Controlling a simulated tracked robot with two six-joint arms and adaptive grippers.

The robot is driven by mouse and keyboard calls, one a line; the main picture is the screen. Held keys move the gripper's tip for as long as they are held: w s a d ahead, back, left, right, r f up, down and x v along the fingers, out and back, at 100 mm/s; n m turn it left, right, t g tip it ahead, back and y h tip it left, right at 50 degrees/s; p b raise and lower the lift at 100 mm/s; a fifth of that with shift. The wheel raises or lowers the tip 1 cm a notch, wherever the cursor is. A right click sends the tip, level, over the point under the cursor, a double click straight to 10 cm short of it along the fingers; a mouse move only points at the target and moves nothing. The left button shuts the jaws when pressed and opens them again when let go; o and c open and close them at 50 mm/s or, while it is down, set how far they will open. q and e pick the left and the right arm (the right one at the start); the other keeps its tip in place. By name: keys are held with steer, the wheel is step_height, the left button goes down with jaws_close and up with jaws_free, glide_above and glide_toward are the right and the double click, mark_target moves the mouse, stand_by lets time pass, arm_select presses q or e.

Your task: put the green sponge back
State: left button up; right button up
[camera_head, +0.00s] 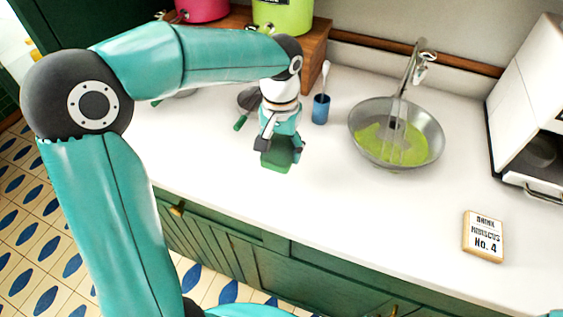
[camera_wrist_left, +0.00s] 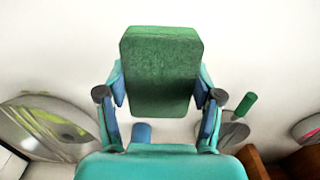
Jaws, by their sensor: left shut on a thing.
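The green sponge (camera_head: 277,161) is a rounded block held between the fingers of my left gripper (camera_head: 279,145), over the white counter in the head view. In the left wrist view the sponge (camera_wrist_left: 160,72) fills the upper middle. The fingers of my left gripper (camera_wrist_left: 160,90) press on its two sides. I cannot tell how high above the counter it is. My right gripper does not show.
A blue cup (camera_head: 321,112) with a white-headed stick stands right of my gripper. A green-handled utensil (camera_head: 246,103) lies behind the gripper. The front-middle counter is clear.

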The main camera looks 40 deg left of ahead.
mark_target(281, 147)
arm_select(q)
steer(key=shift+f, duration=2.4)
steer(key=o, duration=1.2)
steer(key=shift+f, duration=0.1)
step_height(281, 147, up, 12)
steer(key=shift+r, duration=0.1)
